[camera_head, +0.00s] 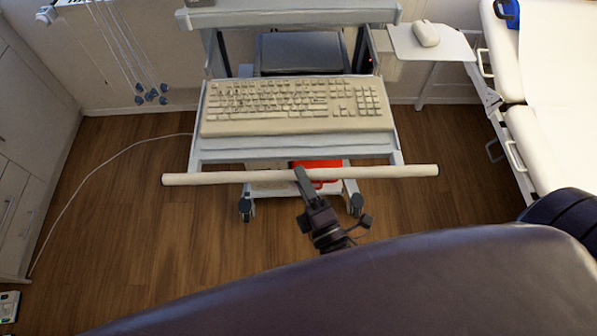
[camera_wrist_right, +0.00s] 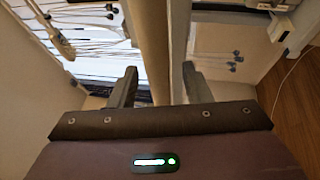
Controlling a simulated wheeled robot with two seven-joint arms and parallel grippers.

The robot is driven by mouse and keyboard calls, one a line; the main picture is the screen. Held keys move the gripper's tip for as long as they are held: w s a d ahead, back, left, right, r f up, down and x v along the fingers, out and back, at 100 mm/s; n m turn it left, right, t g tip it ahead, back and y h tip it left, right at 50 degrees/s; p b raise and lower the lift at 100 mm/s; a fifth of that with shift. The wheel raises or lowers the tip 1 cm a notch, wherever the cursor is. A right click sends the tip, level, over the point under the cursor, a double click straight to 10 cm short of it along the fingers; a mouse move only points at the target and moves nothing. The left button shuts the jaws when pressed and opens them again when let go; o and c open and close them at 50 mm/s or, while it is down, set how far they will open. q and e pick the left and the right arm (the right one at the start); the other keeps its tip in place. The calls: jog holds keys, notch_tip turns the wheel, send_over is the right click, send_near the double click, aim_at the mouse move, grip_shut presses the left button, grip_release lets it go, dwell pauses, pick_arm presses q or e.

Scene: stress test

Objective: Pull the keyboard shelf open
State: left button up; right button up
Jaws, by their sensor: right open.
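The keyboard shelf (camera_head: 290,142) is a pale tray on a wheeled cart, with a beige keyboard (camera_head: 295,105) on it. A long cream bar handle (camera_head: 230,178) runs across its front. My right gripper (camera_head: 303,180) is at the middle of this bar, coming from the front. In the right wrist view the bar (camera_wrist_right: 148,35) passes between the two spread fingers of my right gripper (camera_wrist_right: 158,80), with a gap seen at least on one side. My left gripper is not in view.
A white side plate with a mouse (camera_head: 426,33) is at the right of the cart. A white couch (camera_head: 555,140) stands at the far right and cabinets (camera_head: 25,150) at the left. A red object (camera_head: 318,164) shows below the shelf. Wooden floor (camera_head: 130,240) in front is mostly clear.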

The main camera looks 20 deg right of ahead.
jog(key=b+v, duration=0.1)
jog(key=v, duration=0.4)
jog(key=shift+s+f, duration=0.1)
jog(key=shift+s, duration=0.05)
jog(key=s+d+f+m+g, duration=0.1)
jog(key=d+f+m+g, duration=0.15)
jog(key=f, duration=0.75)
jog(key=s+d+f+m+g+h, duration=0.1)
jog(key=f+m+g, duration=0.15)
jog(key=f, duration=0.75)
jog(key=s+d+f+m+g, duration=0.15)
jog(key=f+g, duration=0.25)
jog(key=f, duration=0.7)
jog(key=s+d+f+m+g, duration=0.3)
jog(key=s+f+m+g, duration=0.2)
jog(key=s+f, duration=0.3)
jog(key=s+d+f+m+g+h+b, duration=0.1)
jog(key=s+f+m+g, duration=0.3)
jog(key=s+f, duration=0.5)
jog(key=shift+s+d+f+m+g, duration=0.3)
jog(key=shift+d+m+g, duration=0.1)
jog(key=shift+d+m, duration=0.65)
jog(key=shift+a, duration=0.15)
